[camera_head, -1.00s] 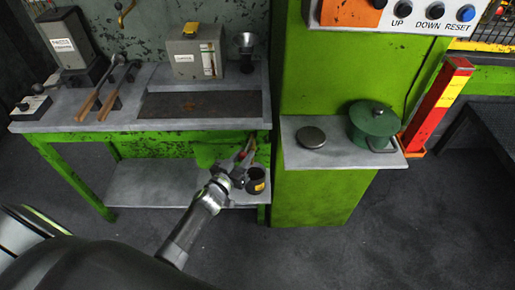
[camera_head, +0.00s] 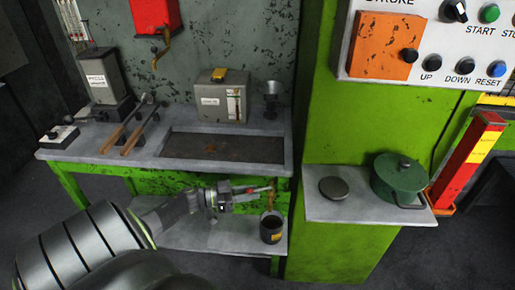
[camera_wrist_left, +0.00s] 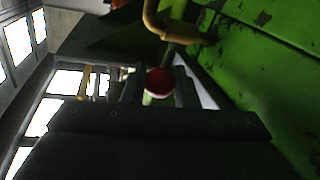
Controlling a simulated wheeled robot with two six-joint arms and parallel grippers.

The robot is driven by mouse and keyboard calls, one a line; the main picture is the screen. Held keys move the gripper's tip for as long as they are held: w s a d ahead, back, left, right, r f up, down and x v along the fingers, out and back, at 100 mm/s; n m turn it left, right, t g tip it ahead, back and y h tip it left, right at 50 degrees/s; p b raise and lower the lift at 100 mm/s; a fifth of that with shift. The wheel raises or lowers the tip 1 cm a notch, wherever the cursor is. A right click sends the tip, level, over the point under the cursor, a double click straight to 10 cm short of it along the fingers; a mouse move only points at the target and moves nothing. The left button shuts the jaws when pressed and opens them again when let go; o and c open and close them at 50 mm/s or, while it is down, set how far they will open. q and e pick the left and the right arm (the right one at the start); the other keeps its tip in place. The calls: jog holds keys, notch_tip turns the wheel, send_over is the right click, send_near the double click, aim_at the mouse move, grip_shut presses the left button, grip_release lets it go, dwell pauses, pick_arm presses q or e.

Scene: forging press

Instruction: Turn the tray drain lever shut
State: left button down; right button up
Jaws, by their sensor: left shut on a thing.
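The drain lever has a red end, which shows in the wrist view as a round red knob (camera_wrist_left: 159,82) between my finger pads. In the head view its red part (camera_head: 260,189) lies about level under the bench front. My left gripper (camera_head: 240,195) is shut on it, reaching in from the left. A brass drain pipe (camera_head: 272,199) hangs just right of the gripper; its bend (camera_wrist_left: 163,18) shows at the top of the wrist view. The dark tray (camera_head: 222,147) is sunk in the bench top above. My right gripper is out of view.
A dark can (camera_head: 271,228) stands on the lower shelf (camera_head: 205,236) beneath the pipe. The green press column (camera_head: 345,110) rises close to the right. Its side shelf (camera_head: 325,210) holds a grey disc (camera_head: 334,188) and a green pot (camera_head: 398,181).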

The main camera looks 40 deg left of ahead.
pick_arm(q)
jog(key=shift+w+a+m+g+h+b, duration=0.1)
jog(key=shift+a+m+g+h+b, duration=0.1)
jog(key=shift+m+g+h+b, duration=0.25)
jog(key=c, duration=1.2)
grip_release()
jog(key=shift+b+v, duration=1.95)
jog(key=shift+v, duration=6.75)
jog(key=shift+f, duration=0.15)
